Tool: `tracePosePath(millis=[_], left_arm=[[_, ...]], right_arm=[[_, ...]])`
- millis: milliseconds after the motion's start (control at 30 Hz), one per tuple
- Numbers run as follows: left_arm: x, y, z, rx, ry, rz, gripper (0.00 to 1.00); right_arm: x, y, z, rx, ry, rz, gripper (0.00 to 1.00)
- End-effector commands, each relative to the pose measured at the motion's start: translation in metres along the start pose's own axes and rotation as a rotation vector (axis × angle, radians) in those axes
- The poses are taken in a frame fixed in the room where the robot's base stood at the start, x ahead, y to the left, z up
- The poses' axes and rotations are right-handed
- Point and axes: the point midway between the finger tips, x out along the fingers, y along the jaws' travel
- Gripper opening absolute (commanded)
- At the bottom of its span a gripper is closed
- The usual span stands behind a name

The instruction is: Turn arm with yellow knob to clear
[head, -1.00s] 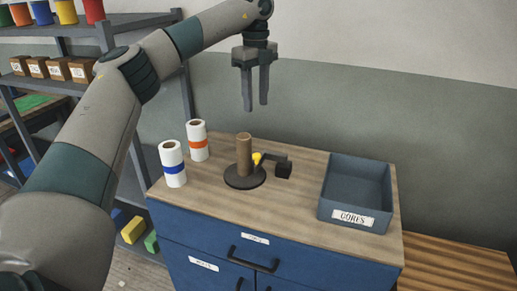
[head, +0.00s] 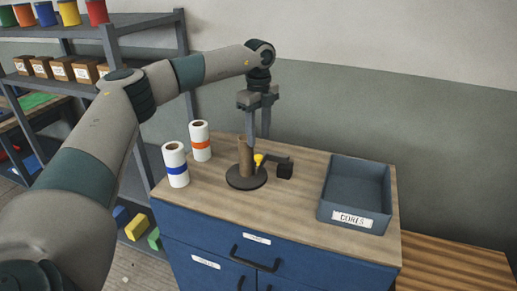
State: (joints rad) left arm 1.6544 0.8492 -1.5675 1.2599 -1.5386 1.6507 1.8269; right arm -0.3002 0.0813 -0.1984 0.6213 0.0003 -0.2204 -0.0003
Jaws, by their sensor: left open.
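The yellow knob (head: 259,159) sits on the end of a short dark arm (head: 274,160) that runs right to a black block (head: 285,171). The knob is close beside an upright brown core (head: 245,158), which stands on a round dark base (head: 246,181) on the cabinet top. My left gripper (head: 258,140) points down above the knob. Its fingers are apart and empty, and one fingertip overlaps the core's upper right side in the picture. I cannot tell whether it touches. My right gripper does not show.
Two white rolls, one with an orange band (head: 200,142) and one with a blue band (head: 175,165), stand left of the base. A grey bin (head: 340,212) labelled CORES stands at the right of the wooden top (head: 275,215). Shelving (head: 150,19) is at the back left.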

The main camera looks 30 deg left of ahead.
Motion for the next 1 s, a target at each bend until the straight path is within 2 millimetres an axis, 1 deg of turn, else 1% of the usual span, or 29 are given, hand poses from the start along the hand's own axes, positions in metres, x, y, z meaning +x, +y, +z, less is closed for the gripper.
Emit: tracePosePath(millis=[33, 200, 400, 600, 867, 900, 967, 1000], left_arm=[[0.008, 0.001, 0.0, 0.0, 0.0, 0.003, 0.4], [0.036, 0.001, 0.0, 0.0, 0.001, 0.003, 0.4], [0.06, 0.0, 0.0, 0.0, 0.001, 0.002, 0.4], [0.069, 0.0, 0.0, 0.0, 0.0, 0.0, 0.4], [0.07, 0.0, 0.0, 0.001, 0.0, 0.0, 0.4], [0.07, 0.0, 0.0, 0.001, 0.0, 0.0, 0.31], [0.07, 0.0, 0.0, 0.001, 0.0, 0.0, 0.16], [0.069, 0.0, 0.0, 0.001, 0.0, 0.0, 0.07]], right_arm=[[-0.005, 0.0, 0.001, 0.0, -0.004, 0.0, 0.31], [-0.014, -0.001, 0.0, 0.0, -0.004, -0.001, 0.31], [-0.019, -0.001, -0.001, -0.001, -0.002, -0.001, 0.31], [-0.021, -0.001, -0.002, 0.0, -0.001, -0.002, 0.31], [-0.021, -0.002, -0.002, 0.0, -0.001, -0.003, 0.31], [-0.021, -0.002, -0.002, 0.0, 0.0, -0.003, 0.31], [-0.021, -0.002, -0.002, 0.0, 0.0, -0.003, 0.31], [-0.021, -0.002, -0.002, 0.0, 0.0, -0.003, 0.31]])
